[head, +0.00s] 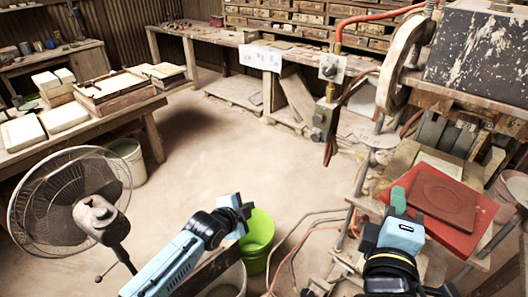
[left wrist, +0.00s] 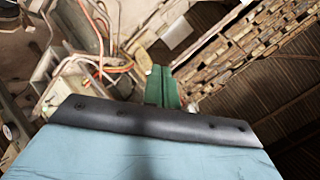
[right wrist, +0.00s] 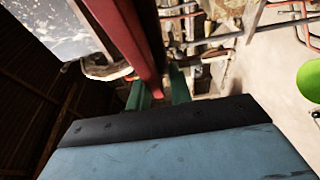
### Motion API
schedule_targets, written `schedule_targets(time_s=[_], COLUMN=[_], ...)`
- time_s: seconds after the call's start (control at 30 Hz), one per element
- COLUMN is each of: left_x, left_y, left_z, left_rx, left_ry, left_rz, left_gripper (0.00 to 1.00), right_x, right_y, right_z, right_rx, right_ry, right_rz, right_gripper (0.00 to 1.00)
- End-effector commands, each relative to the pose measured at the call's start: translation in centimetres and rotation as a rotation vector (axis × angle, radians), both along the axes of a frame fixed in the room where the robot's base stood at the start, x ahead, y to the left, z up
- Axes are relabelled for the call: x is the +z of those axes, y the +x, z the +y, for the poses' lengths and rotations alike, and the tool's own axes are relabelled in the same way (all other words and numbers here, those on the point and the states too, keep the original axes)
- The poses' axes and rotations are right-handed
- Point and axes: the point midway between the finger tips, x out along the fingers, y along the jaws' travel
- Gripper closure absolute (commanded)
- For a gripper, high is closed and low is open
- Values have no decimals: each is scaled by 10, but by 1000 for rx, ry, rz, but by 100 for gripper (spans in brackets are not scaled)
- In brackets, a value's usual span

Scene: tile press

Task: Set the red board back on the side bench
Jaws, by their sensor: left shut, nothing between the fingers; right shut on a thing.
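The red board (head: 473,239) is at the right in the head view, with a square brown-red tile (head: 443,197) lying on it. My right gripper (head: 398,202) is shut on the board's left edge. In the right wrist view the board shows nearly edge-on, as a red strip (right wrist: 128,38) running between the green fingers (right wrist: 160,92). I cannot tell whether the board touches the wooden stand below it. My left gripper (left wrist: 163,88) is shut and empty, well left of the board. Its fingers are hard to make out in the head view.
The press (head: 480,70) stands just beyond the board. A wooden bench (head: 90,128) with pale blocks and trays is at the left, and a long bench (head: 215,35) runs along the back. A fan (head: 70,200), a green bucket (head: 258,238) and floor cables are nearby. The middle floor is clear.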

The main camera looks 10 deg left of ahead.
Motion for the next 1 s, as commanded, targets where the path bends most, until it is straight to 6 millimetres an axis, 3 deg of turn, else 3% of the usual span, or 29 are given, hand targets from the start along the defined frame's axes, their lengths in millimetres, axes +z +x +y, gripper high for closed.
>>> schedule_targets(time_s=[0.13, 0.27, 0.57, 1.0], left_x=[-6, -34, -152, -316], left_y=[-2, -10, -58, -168], left_z=[1, 8, 36, 76], left_rx=[7, 38, 190, 441], left_ry=[-3, -21, -102, -203], left_rz=[9, 50, 230, 494], left_gripper=[100, 100, 100, 100], right_x=[-1, -10, -46, -96], right_y=[0, 2, 7, 15], right_z=[0, -1, -5, -13], right_rx=[2, 12, 63, 137], right_ry=[-3, -5, -8, -11], right_rz=[-4, -5, -5, -5], right_gripper=[100, 100, 100, 100])
